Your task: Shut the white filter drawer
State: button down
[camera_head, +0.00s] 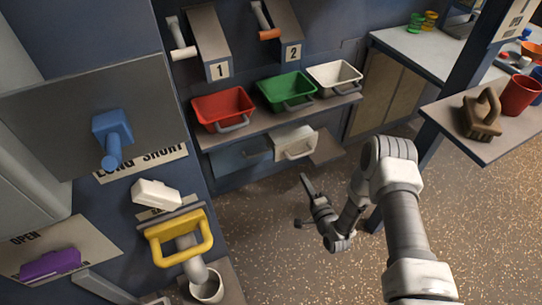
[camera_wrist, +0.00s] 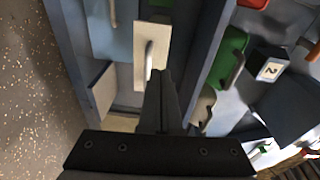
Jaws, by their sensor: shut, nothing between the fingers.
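My gripper (camera_head: 305,178) is shut and empty, below and in front of the drawer in the head view. In the wrist view its dark fingertips (camera_wrist: 160,75) overlap the drawer's lower edge; contact cannot be told.
A blue drawer (camera_head: 236,156) is left of the white one, and a brown-grey panel (camera_head: 326,147) sticks out at its right. Red (camera_head: 215,106), green (camera_head: 281,87) and white (camera_head: 328,74) buckets stand on the shelf above. The speckled floor in front is clear.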

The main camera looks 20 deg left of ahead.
jog(key=s+a+g+y, duration=0.1)
jog(key=s+y, duration=0.1)
jog(key=b, duration=0.5)
send_near(276, 149)
jog(key=shift+n, duration=0.4)
jog(key=x, duration=0.6)
jog(key=shift+w+a, duration=0.2)
jog(key=shift+a, duration=0.1)
jog(key=shift+w+r, duration=0.1)
jog(key=shift+a, duration=0.1)
